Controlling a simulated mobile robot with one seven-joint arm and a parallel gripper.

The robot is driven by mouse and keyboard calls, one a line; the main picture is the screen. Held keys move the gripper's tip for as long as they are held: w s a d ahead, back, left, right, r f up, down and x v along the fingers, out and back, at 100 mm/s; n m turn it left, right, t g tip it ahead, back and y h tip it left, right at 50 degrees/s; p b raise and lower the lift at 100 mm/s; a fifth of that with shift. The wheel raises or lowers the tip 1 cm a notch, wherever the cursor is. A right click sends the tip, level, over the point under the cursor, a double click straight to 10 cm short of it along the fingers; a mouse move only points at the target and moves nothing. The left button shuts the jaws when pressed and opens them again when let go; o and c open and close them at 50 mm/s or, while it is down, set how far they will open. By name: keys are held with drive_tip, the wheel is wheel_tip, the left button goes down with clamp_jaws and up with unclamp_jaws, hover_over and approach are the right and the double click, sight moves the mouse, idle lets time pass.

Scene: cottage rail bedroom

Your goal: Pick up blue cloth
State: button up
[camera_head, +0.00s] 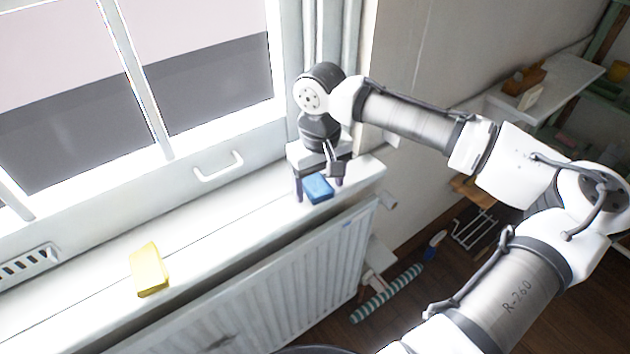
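The blue cloth (318,188) is a small folded block on the white window sill (230,216), near the sill's right end. My gripper (319,190) points down over it from the window side. Its two dark fingers are spread wide, one to the left of the cloth and one to the right. A gap shows between the left finger and the cloth. Whether the right finger touches the cloth is hard to tell.
A yellow block-like cloth (149,269) lies on the sill to the left. The window handle (218,167) juts out behind the sill. A white radiator (260,290) stands below the sill's front edge. A shelf (550,85) is at the right. The sill between the cloths is clear.

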sight(319, 184)
drive_tip(key=c, duration=0.9)
drive_tip(key=shift+r, duration=0.1)
drive_tip(key=shift+c, duration=0.2)
wheel_tip(319, 184, up, 20)
drive_tip(key=shift+b, duration=0.45)
drive_tip(key=o, duration=0.4)
drive_tip(key=c, duration=0.3)
